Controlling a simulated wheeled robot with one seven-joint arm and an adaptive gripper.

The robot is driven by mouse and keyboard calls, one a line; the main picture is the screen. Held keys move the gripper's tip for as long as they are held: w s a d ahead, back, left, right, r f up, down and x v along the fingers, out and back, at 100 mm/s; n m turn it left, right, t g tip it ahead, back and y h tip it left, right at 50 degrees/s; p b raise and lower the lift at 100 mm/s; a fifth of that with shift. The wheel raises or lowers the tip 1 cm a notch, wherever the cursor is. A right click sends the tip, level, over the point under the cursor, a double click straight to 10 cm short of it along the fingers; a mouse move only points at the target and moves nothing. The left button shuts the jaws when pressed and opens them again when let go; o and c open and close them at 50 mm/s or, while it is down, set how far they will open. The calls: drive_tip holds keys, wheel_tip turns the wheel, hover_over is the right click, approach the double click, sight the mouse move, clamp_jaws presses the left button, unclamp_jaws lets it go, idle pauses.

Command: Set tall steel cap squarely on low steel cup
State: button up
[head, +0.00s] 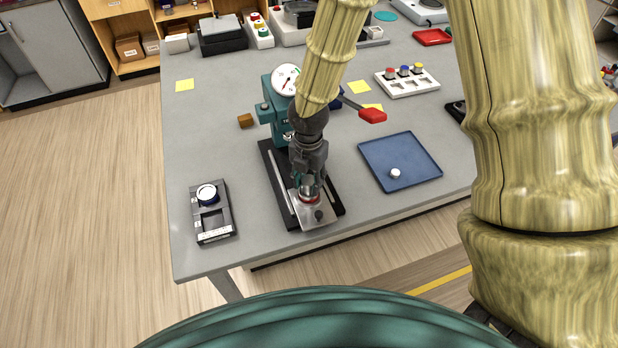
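My gripper (308,187) points down over the front end of the press. Its fingertips are around a shiny steel piece (307,184), which looks like the tall steel cap; the fingers hide much of it. Just below is a red ring (310,198) on a bright steel plate (316,216) at the front of the press base. The low steel cup seems to be at this spot but is mostly hidden by the gripper. I cannot tell whether cap and cup touch or whether the cap is square.
The teal press (278,112) with a round gauge and red-ended lever (372,115) stands behind my gripper. A blue tray (415,150) with a small white piece (395,173) lies right. A black fixture (213,224) lies left.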

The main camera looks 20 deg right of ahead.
sight(309, 179)
drive_tip(key=o, duration=0.3)
wheel_tip(309, 179, up, 12)
drive_tip(key=shift+r, duration=0.1)
idle(0.7)
idle(0.4)
